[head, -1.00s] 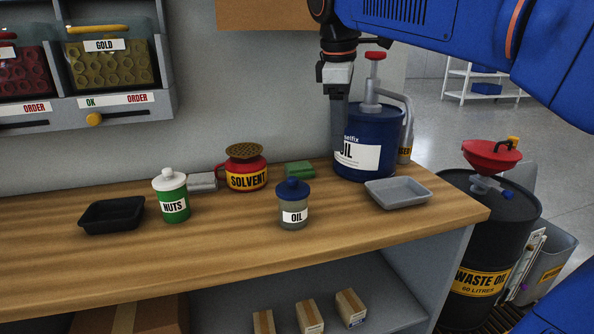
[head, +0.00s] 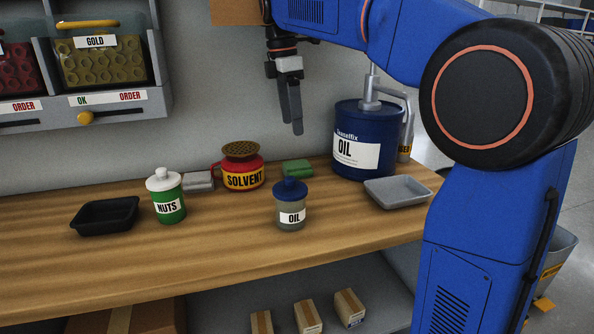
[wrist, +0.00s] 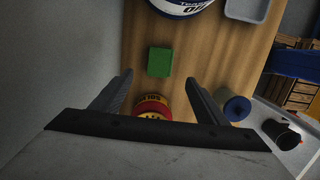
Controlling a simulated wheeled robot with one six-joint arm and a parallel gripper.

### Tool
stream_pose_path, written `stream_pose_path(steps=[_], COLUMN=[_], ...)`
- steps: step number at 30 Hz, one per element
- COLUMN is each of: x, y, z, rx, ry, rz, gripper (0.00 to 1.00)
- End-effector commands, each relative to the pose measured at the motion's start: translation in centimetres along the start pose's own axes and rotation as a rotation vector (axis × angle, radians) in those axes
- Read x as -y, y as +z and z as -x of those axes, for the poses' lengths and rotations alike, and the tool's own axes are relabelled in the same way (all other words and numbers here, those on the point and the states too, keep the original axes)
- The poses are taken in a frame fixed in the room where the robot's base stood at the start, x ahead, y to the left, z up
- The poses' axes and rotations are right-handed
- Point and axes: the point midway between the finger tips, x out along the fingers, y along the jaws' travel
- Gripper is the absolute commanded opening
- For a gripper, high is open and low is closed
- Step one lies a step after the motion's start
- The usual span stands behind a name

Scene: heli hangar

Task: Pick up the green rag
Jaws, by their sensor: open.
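The green rag (head: 298,168) is a small folded block on the wooden bench against the back wall, between the red solvent can and the blue oil drum. In the wrist view the green rag (wrist: 160,62) lies just beyond the fingertips, between their lines. My gripper (head: 293,128) hangs above the rag with its fingers pointing down, apart from it. In the wrist view my gripper (wrist: 160,88) is open, with nothing between its fingers at rag height.
The red solvent can (head: 243,168) stands left of the rag and the small oil jar (head: 291,205) in front of it. The large blue oil drum (head: 362,140) is at right, beside a grey tray (head: 397,192). A grey rag (head: 198,181) lies farther left.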

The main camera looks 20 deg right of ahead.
Motion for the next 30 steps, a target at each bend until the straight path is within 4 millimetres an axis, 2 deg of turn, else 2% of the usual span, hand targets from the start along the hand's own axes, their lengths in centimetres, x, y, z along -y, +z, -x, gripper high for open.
stream_pose_path(steps=[9, 19, 30], x=[0.1, 0.0, 0.0], y=[0.0, -0.1, -0.2], z=[-5.5, -7.8, -12.2], rx=[0.000, 0.000, 0.000], ry=[-0.002, -0.001, 0.000], rz=[0.000, -0.001, -0.001], gripper=[0.68, 0.68, 0.68])
